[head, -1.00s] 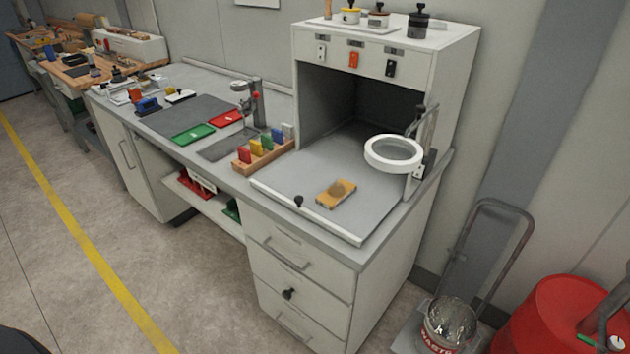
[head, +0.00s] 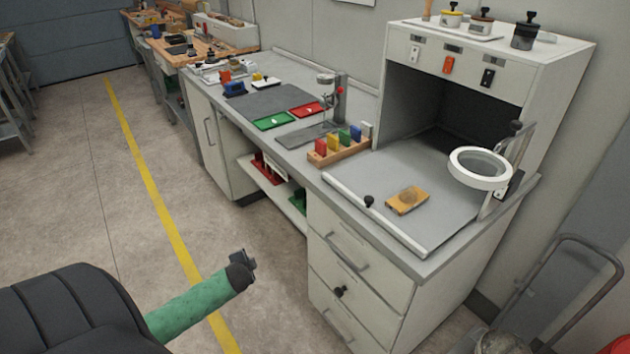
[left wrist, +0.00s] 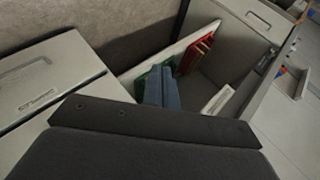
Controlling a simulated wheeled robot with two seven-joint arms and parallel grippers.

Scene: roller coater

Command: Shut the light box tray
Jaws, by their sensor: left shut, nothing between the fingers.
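The light box (head: 560,62) is a white cabinet with a dark open front, at the right end of the bench. Its grey tray (head: 375,165) is out in front of the opening, with a black knob (head: 369,201) on its front edge. A yellow-orange block with a round brown patch (head: 408,201) lies on the tray. My left gripper (head: 247,260) is low in front of the bench, to the left of the drawers and well apart from the tray knob. Its fingers are together and empty, as the left wrist view (left wrist: 162,90) also shows. My right gripper is out of view.
A white ring magnifier (head: 478,185) hangs over the tray's right side. A rack of coloured blocks (head: 340,153) stands left of the tray. Drawers with handles (head: 345,252) are below. Bottles and pots (head: 525,35) stand on the box. The floor in front is clear.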

